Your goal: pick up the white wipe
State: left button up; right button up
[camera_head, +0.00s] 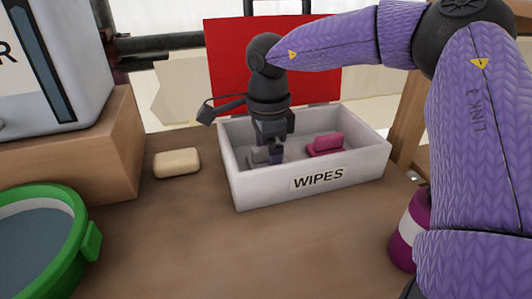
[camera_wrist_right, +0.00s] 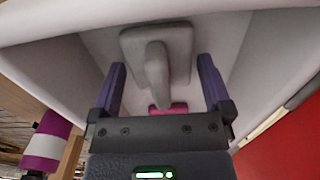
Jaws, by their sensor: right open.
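In the head view the wipe (camera_head: 258,157) is partly hidden by my right gripper (camera_head: 272,152). The right gripper points down into the left part of the white box labelled WIPES (camera_head: 318,180). My left gripper is in neither view.
A magenta wipe (camera_head: 324,144) lies in the box's right part. A cream bar (camera_head: 177,162) lies left of the box. A green-rimmed basin (camera_head: 42,245) is at front left. A magenta and white cylinder (camera_head: 409,232) stands at right, partly behind my arm. The middle table front is clear.

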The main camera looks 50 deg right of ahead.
jog(key=shift+r, duration=0.15)
jog(key=c, duration=0.9)
